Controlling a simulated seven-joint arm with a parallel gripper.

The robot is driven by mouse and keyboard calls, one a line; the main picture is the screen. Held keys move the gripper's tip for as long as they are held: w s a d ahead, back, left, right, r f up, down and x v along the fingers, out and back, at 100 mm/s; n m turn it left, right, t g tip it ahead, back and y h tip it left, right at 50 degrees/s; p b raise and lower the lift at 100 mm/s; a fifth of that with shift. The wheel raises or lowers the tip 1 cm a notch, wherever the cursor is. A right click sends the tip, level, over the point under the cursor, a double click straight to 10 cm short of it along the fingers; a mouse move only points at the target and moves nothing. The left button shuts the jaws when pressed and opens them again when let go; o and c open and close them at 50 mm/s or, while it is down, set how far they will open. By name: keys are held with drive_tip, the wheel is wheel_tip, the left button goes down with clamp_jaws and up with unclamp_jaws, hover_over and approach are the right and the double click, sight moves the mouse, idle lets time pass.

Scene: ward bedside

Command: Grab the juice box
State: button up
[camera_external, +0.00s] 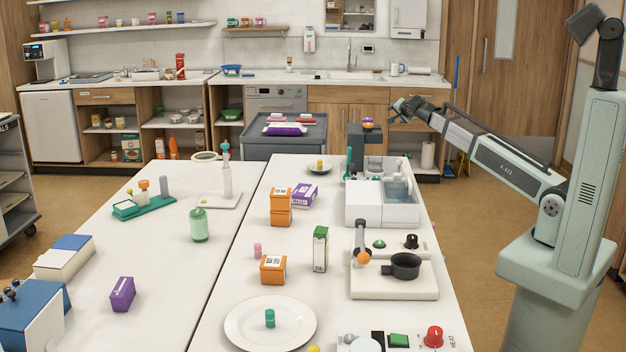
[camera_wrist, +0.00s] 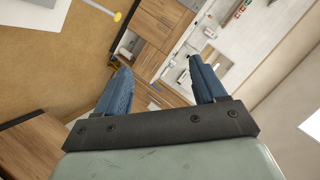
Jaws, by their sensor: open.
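The juice box looks to be the tall, narrow carton (camera_external: 320,250), white with green, standing upright on the white table near the middle of the external view. My gripper (camera_external: 394,108) is raised in the air beyond and to the right of the carton, over the far right end of the table, well apart from it. In the wrist view my gripper (camera_wrist: 158,78) shows two blue fingers spread apart with nothing between them. The carton is not in the wrist view, which looks toward the cabinets and floor.
Orange boxes (camera_external: 272,268) stand left of the carton. A white plate (camera_external: 245,334) with a small teal cylinder lies nearer the camera. A white device with a black cup (camera_external: 405,266) stands right of the carton. A white sink-like unit (camera_external: 372,216) stands behind it.

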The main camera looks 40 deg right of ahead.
drive_tip(key=s+a+r+m+t, duration=0.15)
drive_tip(key=a+r+m, duration=0.25)
drive_tip(key=a+r, duration=0.9)
drive_tip(key=s+a+f+n+g+y, duration=0.1)
drive_tip(key=s+a+f+g+y, duration=0.15)
drive_tip(key=a, duration=0.75)
drive_tip(key=s+a+f+n+g+y, duration=0.15)
drive_tip(key=a+f, duration=0.25)
drive_tip(key=a, duration=0.6)
drive_tip(key=s+a+f+g+y, duration=0.1)
drive_tip(key=a+f+y, duration=0.2)
drive_tip(key=a, duration=0.7)
drive_tip(key=n+g+y, duration=0.3)
drive_tip(key=n+g, duration=0.4)
drive_tip(key=g, duration=0.4)
approach(321, 230)
drive_tip(key=x, duration=1.2)
drive_tip(key=shift+f, duration=0.3)
drive_tip(key=shift+m, duration=0.25)
drive_tip(key=shift+c, duration=0.3)
